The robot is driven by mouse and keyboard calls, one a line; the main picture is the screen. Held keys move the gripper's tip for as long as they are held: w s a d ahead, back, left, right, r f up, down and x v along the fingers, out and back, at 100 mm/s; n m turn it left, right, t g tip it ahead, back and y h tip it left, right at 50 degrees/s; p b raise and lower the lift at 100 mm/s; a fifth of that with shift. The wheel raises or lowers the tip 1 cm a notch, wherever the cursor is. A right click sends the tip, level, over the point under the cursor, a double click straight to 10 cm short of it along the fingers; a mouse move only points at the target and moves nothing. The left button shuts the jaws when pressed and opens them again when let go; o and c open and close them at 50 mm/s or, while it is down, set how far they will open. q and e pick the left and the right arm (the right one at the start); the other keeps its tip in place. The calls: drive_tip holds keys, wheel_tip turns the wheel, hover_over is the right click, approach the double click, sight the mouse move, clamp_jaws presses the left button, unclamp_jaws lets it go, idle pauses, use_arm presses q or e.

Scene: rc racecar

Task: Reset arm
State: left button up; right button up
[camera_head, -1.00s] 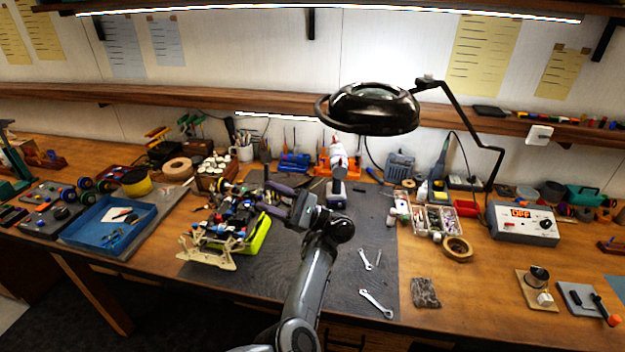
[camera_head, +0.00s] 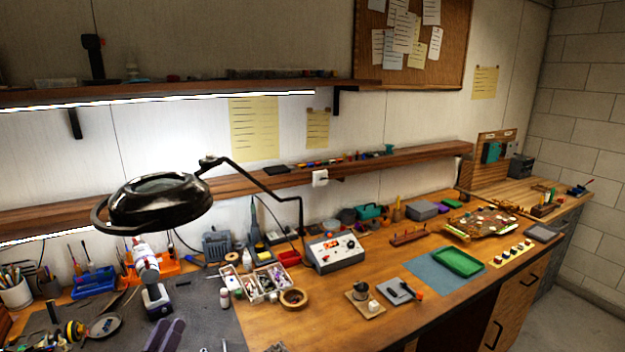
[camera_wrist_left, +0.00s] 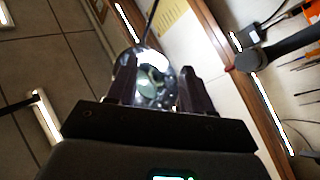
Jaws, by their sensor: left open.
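My left gripper (camera_head: 165,334) shows only by its dark purple fingers at the bottom edge of the head view, over the dark work mat (camera_head: 208,300). The rest of my arm is out of that view. In the left wrist view the two fingers of the left gripper (camera_wrist_left: 157,80) stand apart with nothing held. A shiny round object (camera_wrist_left: 155,78) shows beyond and between them; I cannot tell what it is. My right gripper is in neither view. The racecar is not in the head view now.
The black magnifier lamp (camera_head: 155,205) hangs over the bench on a jointed arm. An electric screwdriver (camera_head: 148,268) stands behind my fingers. Bare wood lies at the front.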

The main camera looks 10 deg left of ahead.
use_arm(q)
drive_tip(key=s+d+f+m+g+y, duration=0.1)
drive_tip(key=s+d+f+m+g, duration=0.2)
drive_tip(key=s+d+f+g, duration=0.55)
drive_tip(key=s+d+f+m+g, duration=0.2)
drive_tip(key=s+d+f+g, duration=0.25)
drive_tip(key=s+f, duration=0.65)
drive_tip(key=s+d+f+m+g, duration=0.1)
drive_tip(key=s+d+g, duration=0.15)
drive_tip(key=s, duration=0.35)
drive_tip(key=s+d+m+g, duration=0.1)
drive_tip(key=s+d+g, duration=0.15)
drive_tip(key=s, duration=0.45)
wheel_tip(320, 180, up, 12)
drive_tip(key=g+p, duration=0.1)
drive_tip(key=p, duration=1.1)
drive_tip(key=shift+s+a+r+p, duration=0.2)
drive_tip(key=shift+s+a+p, duration=0.15)
drive_tip(key=shift+s, duration=0.1)
drive_tip(key=shift+c, duration=0.2)
